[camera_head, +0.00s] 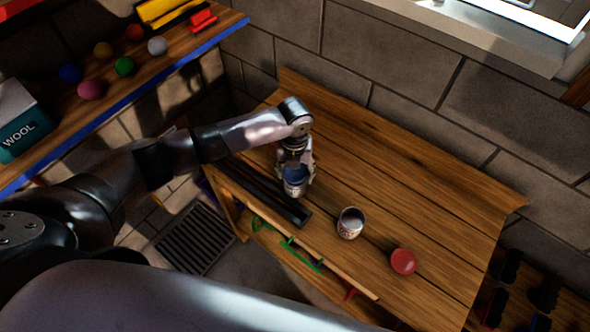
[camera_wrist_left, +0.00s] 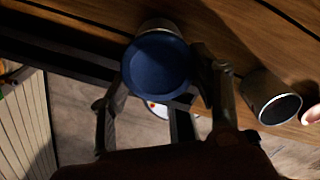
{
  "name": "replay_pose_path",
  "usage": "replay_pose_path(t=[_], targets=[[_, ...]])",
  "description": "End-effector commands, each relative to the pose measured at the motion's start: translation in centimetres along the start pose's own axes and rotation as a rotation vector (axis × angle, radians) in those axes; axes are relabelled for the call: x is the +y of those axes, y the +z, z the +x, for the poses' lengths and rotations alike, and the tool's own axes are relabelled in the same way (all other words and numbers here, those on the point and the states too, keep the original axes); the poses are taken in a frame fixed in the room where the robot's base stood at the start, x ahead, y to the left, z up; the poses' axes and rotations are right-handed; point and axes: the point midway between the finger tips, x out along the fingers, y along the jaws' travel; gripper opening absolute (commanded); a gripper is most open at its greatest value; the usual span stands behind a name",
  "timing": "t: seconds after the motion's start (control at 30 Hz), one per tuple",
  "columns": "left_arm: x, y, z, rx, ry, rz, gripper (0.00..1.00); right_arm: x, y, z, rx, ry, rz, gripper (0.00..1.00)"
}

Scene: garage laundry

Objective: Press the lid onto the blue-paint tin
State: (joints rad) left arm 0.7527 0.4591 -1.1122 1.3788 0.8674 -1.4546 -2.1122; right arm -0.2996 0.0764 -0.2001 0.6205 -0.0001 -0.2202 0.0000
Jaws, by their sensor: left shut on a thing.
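A tin with a pale label (camera_head: 295,190) stands near the left front of the workbench, partly hidden by my left gripper. A round blue lid (camera_wrist_left: 157,62) covers most of its top in the left wrist view, with a strip of the tin's metal wall (camera_wrist_left: 160,25) showing behind. My left gripper (camera_head: 298,176) points down over this tin, with its fingers on either side of the blue lid and shut on it. I cannot tell whether the lid is fully seated. My right gripper is not in view.
A second, open tin (camera_head: 350,223) stands to the right; it also shows in the left wrist view (camera_wrist_left: 268,96). A red round lid (camera_head: 403,262) lies further right on the wooden workbench (camera_head: 430,205). A dark rail (camera_head: 265,192) runs along the front edge. The bench's back right is clear.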

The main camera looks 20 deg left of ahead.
Motion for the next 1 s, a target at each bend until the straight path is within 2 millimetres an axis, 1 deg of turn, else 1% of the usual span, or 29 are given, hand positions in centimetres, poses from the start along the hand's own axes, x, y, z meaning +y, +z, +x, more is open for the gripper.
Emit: replay_pose_path(t=[0.43, 0.8, 1.0], targets=[[-0.01, -0.01, 0.07, 0.0, 0.0, 0.0, 0.44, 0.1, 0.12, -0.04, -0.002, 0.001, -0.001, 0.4], [-0.01, 0.01, 0.65, 0.0, 0.0, 0.0, 0.44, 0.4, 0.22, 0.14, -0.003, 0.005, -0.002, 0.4], [-0.02, 0.01, 0.65, 0.0, 0.0, 0.0, 0.44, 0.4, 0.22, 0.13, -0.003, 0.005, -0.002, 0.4]])
